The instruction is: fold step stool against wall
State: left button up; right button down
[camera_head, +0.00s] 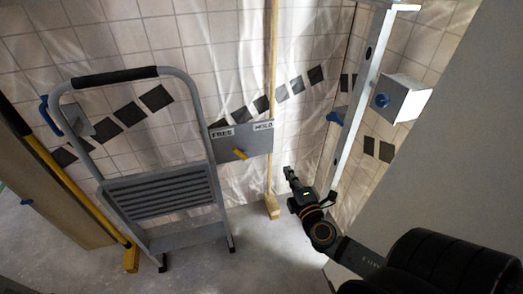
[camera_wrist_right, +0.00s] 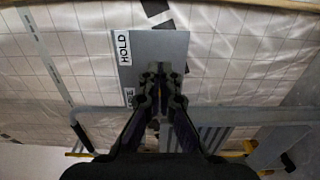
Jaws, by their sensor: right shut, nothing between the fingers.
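A grey step stool (camera_head: 186,232) with a ribbed upper step and a black-sleeved top rail stands on the floor in front of the tiled wall, left of centre in the head view. Its rails and ribbed step (camera_wrist_right: 232,115) show low in the right wrist view. A grey plate (camera_head: 228,140) with FREE and HOLD labels and a yellow lever (camera_head: 239,153) is at the stool's right. My right gripper (camera_head: 288,174) is shut and empty, right of the plate. In the wrist view its fingertips (camera_wrist_right: 164,72) overlap the plate (camera_wrist_right: 165,44). My left gripper is not visible.
A wooden post (camera_head: 271,95) stands right of the plate. A metal upright (camera_head: 360,95) and a white box with a blue knob (camera_head: 408,100) are further right. A yellow bar and brown board (camera_head: 45,195) stand at the left. The floor (camera_head: 245,262) in front is clear.

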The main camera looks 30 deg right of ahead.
aim_at(272, 142)
jog(key=p+x, duration=0.1)
jog(key=x, duration=1.1)
jog(key=shift+w+d, duration=0.15)
jog(key=shift+w, duration=0.05)
jog(key=shift+w+d+f, duration=0.1)
jog(key=shift+w+d, duration=0.05)
jog(key=shift+w, duration=0.45)
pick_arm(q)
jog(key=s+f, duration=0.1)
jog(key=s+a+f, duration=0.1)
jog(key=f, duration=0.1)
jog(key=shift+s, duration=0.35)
